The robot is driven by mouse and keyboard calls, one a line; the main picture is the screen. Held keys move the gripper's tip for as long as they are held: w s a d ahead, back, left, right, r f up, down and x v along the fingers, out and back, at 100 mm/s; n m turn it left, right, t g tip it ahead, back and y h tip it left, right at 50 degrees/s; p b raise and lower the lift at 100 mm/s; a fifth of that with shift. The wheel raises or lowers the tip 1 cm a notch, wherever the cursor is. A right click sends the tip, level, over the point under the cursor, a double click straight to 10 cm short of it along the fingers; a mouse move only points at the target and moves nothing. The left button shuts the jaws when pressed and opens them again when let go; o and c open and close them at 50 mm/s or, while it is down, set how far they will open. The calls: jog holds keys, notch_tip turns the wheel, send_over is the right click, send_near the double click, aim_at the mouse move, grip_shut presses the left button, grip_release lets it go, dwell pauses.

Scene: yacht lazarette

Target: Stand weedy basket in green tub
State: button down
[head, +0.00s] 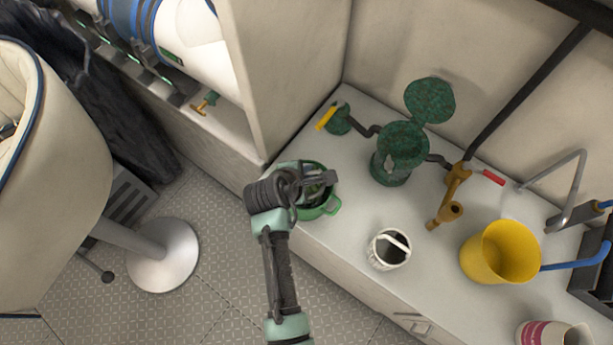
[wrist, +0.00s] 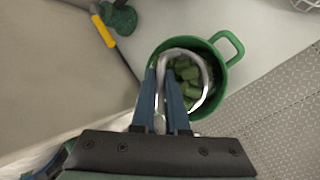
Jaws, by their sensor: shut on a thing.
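The green tub (head: 316,213) stands on the bench top near its front left edge, mostly hidden by my gripper (head: 318,180) in the head view. The tub's rim and side handle also show in the wrist view (wrist: 237,46). The weedy basket (wrist: 187,73), pale-rimmed with green weed inside, is within the tub's rim in the wrist view and seems slightly off centre. My gripper, in the wrist view (wrist: 165,75), is shut on the basket's pale handle. I cannot tell whether the basket touches the tub's floor.
A second white basket (head: 384,263) with dark inside stands right of the tub. A green strainer housing (head: 392,165) with raised lid stands behind, joined to pipes. A yellow-handled valve (head: 337,119) is at back left. A yellow bucket (head: 490,258) stands farther right.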

jog(key=shift+f, duration=1.55)
jog(key=shift+f, duration=0.2)
jog(key=c, duration=0.9)
grip_release()
